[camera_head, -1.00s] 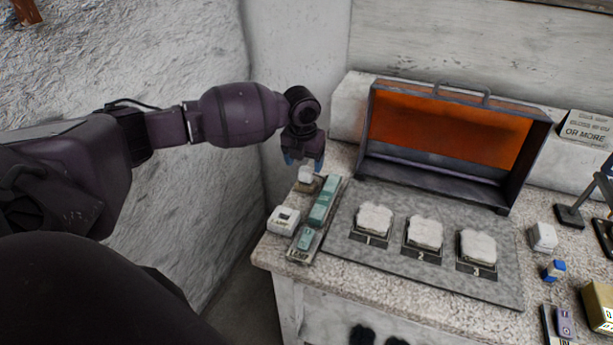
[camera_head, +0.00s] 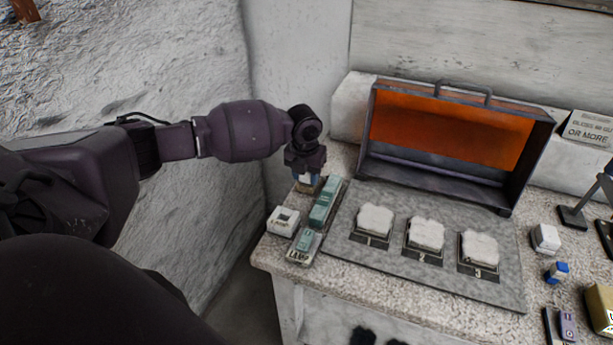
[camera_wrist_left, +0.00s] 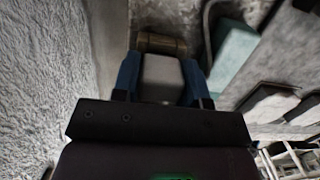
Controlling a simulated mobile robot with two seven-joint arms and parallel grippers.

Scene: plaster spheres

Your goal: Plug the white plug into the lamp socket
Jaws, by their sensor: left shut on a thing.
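The white plug (camera_head: 307,178) is a small pale block at the back left corner of the table. My left gripper (camera_head: 307,181) points down over it, with its blue fingers shut on its sides. In the left wrist view the plug (camera_wrist_left: 160,76) sits between the two blue fingers, with a brownish piece (camera_wrist_left: 162,43) at its far end. A white box (camera_head: 284,219) with a dark opening and small lettering, likely the lamp socket, sits in front of the plug at the table's left edge. My right gripper is out of view.
A strip with teal blocks (camera_head: 323,205), its front end marked LAMP, lies right beside the plug and white box. A grey board (camera_head: 400,267) carries several white pads. An open case with an orange inside (camera_head: 445,128) stands behind. A rough wall is at the left.

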